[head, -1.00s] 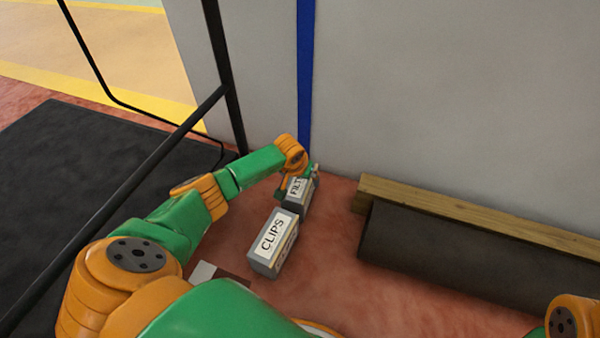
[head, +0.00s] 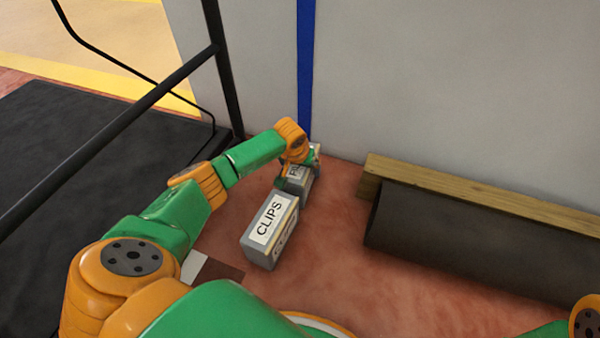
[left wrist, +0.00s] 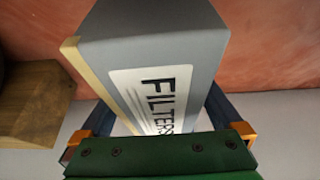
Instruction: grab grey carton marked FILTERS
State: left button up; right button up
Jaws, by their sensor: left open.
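The grey carton marked FILTERS (head: 297,182) stands on the reddish floor near the wall, partly hidden by my left gripper and wrist in the head view. In the left wrist view the carton (left wrist: 150,50) fills the middle, its white FILTERS label facing the camera. My left gripper (left wrist: 160,138) is open, with one finger on either side of the carton. I cannot tell whether either finger touches it. The fingertips are hard to make out in the head view. My right gripper is out of view.
A grey CLIPS carton (head: 270,230) stands just in front of the FILTERS carton. A wooden beam (head: 480,195) and a dark roll (head: 470,245) lie to the right. A black rail (head: 120,120) and a dark mat (head: 60,150) are at left. Floor between cartons and roll is clear.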

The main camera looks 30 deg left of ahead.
pick_arm(q)
jog(key=shift+f, duration=0.2)
grip_shut()
dwell(0.4)
